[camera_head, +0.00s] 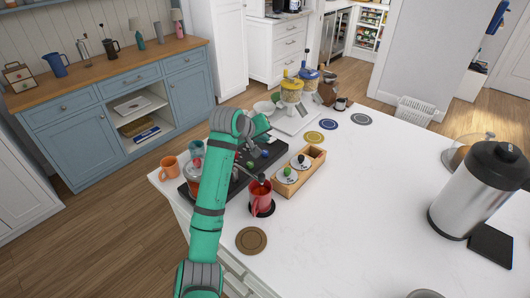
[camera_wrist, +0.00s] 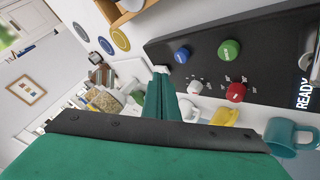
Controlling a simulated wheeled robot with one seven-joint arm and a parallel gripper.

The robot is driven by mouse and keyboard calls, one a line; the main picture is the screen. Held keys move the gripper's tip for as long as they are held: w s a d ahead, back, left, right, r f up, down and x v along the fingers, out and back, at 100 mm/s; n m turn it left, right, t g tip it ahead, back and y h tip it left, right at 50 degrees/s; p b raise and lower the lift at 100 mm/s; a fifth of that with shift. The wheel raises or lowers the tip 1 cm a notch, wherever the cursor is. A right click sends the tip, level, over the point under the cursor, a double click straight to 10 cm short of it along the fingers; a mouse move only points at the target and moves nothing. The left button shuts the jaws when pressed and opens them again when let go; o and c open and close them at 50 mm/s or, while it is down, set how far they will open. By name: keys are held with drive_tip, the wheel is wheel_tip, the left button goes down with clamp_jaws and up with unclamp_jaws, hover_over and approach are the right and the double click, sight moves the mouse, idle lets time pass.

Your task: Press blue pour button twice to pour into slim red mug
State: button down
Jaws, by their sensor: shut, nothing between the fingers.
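The slim red mug (camera_head: 261,201) stands upright on a dark round pad under the spout of the black machine (camera_head: 203,188). Its contents are too small to make out. In the wrist view the machine's black panel (camera_wrist: 270,55) carries a blue button (camera_wrist: 182,55), a green button (camera_wrist: 229,49), a red button (camera_wrist: 236,93) and a white one (camera_wrist: 195,87). The blue button also shows in the head view (camera_head: 264,153). My gripper (camera_wrist: 161,72) is shut and empty, its tips beside the panel edge near the blue button; contact cannot be told. It also shows in the head view (camera_head: 264,132).
An orange mug (camera_head: 169,168) stands left of the machine. A wooden box (camera_head: 299,172) with green and black knobbed lids sits to its right. Coasters and yellow and blue-topped grinders are behind. A large steel dispenser (camera_head: 475,190) stands at right. The middle counter is clear.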

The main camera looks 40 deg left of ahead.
wheel_tip(320, 180, up, 2)
drive_tip(key=shift+r, duration=0.1)
idle(0.9)
